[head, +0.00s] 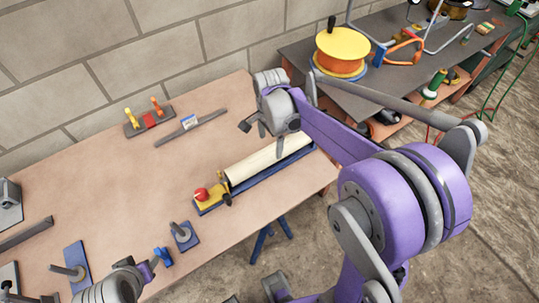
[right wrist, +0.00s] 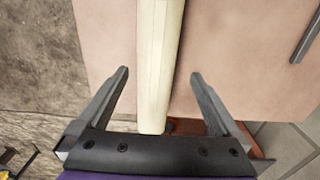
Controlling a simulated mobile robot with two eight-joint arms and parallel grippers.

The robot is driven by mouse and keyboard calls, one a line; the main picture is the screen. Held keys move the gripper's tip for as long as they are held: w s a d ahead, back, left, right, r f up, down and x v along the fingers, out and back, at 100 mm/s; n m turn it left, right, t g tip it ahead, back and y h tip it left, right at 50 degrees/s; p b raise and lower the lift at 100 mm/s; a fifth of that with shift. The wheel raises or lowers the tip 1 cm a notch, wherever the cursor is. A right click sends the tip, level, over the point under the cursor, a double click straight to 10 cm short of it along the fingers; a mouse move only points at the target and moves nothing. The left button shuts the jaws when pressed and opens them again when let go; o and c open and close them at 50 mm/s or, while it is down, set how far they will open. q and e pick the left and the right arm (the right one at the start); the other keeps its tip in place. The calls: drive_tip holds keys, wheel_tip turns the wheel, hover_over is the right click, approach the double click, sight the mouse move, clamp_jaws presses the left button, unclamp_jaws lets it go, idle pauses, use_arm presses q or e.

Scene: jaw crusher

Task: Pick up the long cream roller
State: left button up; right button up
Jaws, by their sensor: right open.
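The long cream roller (head: 268,158) lies on a blue base (head: 262,176) near the right end of the table. In the right wrist view the roller (right wrist: 160,40) runs upright through the middle. My right gripper (head: 262,134) is over the roller's far part. Its fingers (right wrist: 160,74) are wide apart, one on each side of the roller, with a gap on both sides; I cannot tell how far above it they are. Part of my left arm shows at the bottom left of the head view; its left gripper (head: 148,270) is mostly hidden, its fingers not clear.
A yellow bracket with a red knob (head: 202,194) sits at the roller's near end. A dark bar (head: 191,127) and a block with coloured pegs (head: 148,120) lie behind. A dark bench (head: 400,72) with a yellow reel (head: 342,45) stands at right. The table's middle (head: 100,180) is clear.

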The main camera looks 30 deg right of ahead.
sight(270, 150)
drive_tip(key=f, duration=0.5)
drive_tip(key=shift+s+a+f, duration=0.1)
drive_tip(key=shift+s+a, duration=0.2)
drive_tip(key=shift+c, duration=0.2)
clamp_jaws()
